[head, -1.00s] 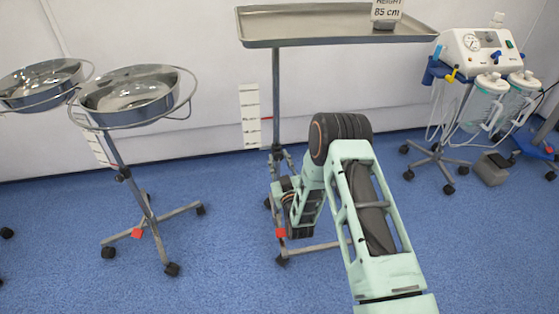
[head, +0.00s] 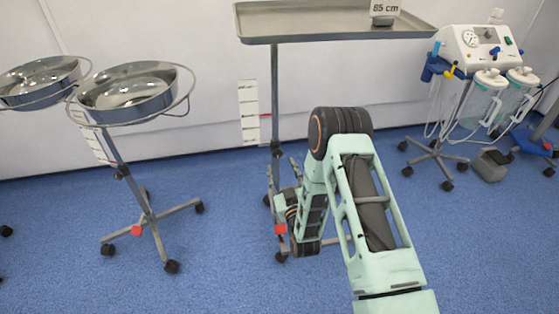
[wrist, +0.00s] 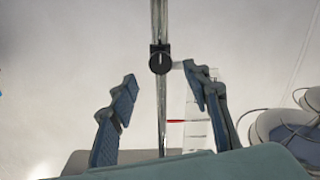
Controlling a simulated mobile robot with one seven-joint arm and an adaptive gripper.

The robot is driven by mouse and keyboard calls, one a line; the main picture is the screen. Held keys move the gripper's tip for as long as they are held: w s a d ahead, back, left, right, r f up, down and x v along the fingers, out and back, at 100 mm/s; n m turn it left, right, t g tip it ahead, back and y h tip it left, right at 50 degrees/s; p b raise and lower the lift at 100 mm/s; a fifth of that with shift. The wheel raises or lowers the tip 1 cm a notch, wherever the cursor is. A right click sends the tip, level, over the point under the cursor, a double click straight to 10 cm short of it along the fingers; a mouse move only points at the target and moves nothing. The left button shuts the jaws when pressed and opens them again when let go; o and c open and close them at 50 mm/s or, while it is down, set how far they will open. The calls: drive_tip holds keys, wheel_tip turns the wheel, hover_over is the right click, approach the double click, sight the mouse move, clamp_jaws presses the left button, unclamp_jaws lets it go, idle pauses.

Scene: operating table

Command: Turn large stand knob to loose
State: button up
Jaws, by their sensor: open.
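The large stand is the one carrying the wide metal tray (head: 330,30), with its upright pole (head: 275,90) standing behind my arm. In the wrist view its round black knob (wrist: 160,62) sits on the pole (wrist: 159,20), with a light pointer mark that looks about upright. My gripper (wrist: 159,80) is open, one blue finger on each side of the pole. The knob appears between and slightly beyond the fingertips; I see no contact.
A white scale with a red marker (head: 250,112) is beside the pole. A suction unit with jars (head: 480,50) is at the right. Blue floor is clear in front.

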drive_tip(key=v, duration=0.5)
drive_tip(key=shift+s+d, duration=0.1)
drive_tip(key=shift+s, duration=0.2)
